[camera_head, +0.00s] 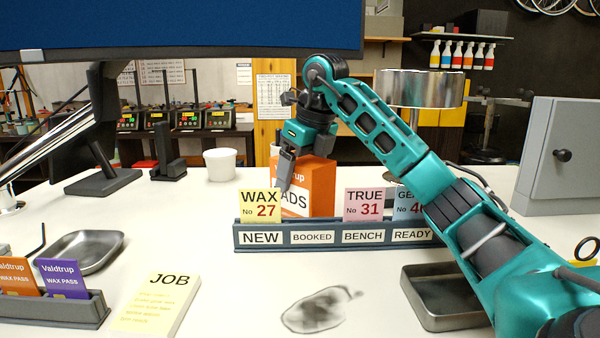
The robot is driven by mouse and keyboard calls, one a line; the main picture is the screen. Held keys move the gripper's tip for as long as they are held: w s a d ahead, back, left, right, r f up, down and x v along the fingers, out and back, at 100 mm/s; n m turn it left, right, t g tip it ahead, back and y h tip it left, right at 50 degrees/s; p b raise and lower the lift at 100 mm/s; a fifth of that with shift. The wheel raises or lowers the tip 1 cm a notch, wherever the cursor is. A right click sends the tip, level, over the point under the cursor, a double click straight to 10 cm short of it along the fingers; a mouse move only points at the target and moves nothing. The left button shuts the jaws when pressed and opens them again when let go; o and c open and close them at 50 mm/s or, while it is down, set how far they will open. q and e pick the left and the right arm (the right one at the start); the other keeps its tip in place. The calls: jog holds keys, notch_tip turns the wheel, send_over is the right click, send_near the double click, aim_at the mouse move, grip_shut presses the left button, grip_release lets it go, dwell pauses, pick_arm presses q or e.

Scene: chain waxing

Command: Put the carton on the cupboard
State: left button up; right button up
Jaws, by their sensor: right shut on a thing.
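The carton (320,182) is an orange box with a white label ending in "ADS". It stands upright behind the card rack (330,237), which hides its lower part. My right gripper (284,172) reaches down at the carton's left side, in front of its label, and is shut on it. Whether the carton touches the counter is hidden. The grey cupboard (535,150) with a dark round knob stands at the right edge, cut off by the frame. My left gripper is not in view.
The rack holds several cards, including WAX 27 (260,205). A metal tray (445,315) lies under my right arm. A white tub (220,164), an oval dish (80,252) and a JOB pad (160,303) are on the left. A dark screen overhangs the upper left.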

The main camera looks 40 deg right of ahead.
jog(key=o, duration=1.1)
jog(key=shift+f, duration=0.15)
jog(key=shift+o, duration=0.2)
